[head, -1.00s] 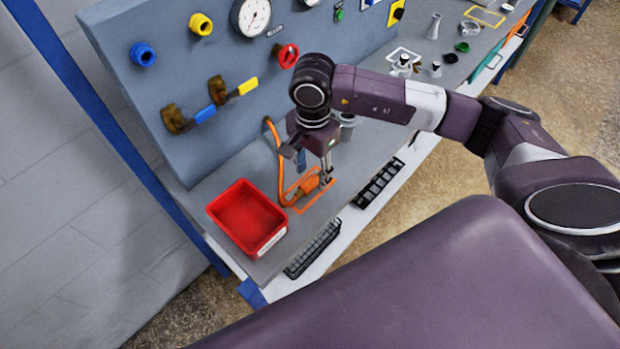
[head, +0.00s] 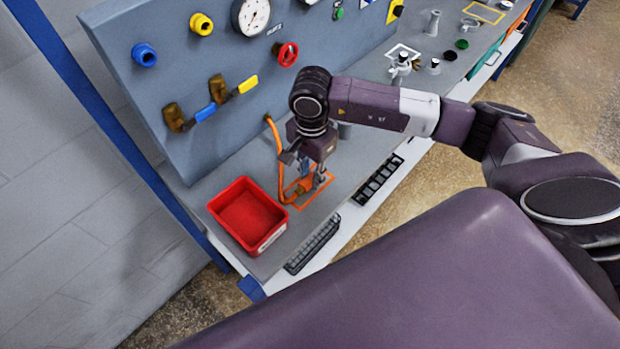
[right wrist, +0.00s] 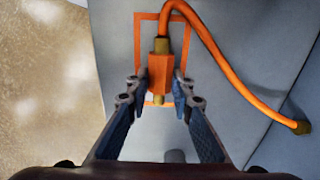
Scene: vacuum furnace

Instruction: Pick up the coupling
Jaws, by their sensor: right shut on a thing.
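The coupling (right wrist: 159,73) is an orange block with a brass tip at the end of an orange hose (right wrist: 222,62). It lies inside an orange outline on the grey bench, and it shows partly in the head view (head: 305,185). My right gripper (right wrist: 160,88) is shut on the coupling, with one finger on each side of it. In the head view the right gripper (head: 309,181) is low over the bench and partly hides the coupling. I cannot tell whether the coupling is clear of the surface. My left gripper is not in view.
A red bin (head: 247,216) stands left of the coupling. The hose runs to the panel (head: 190,70) with valves and gauges behind. Black racks (head: 378,180) line the bench's front edge. Small vessels (head: 434,66) stand farther right.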

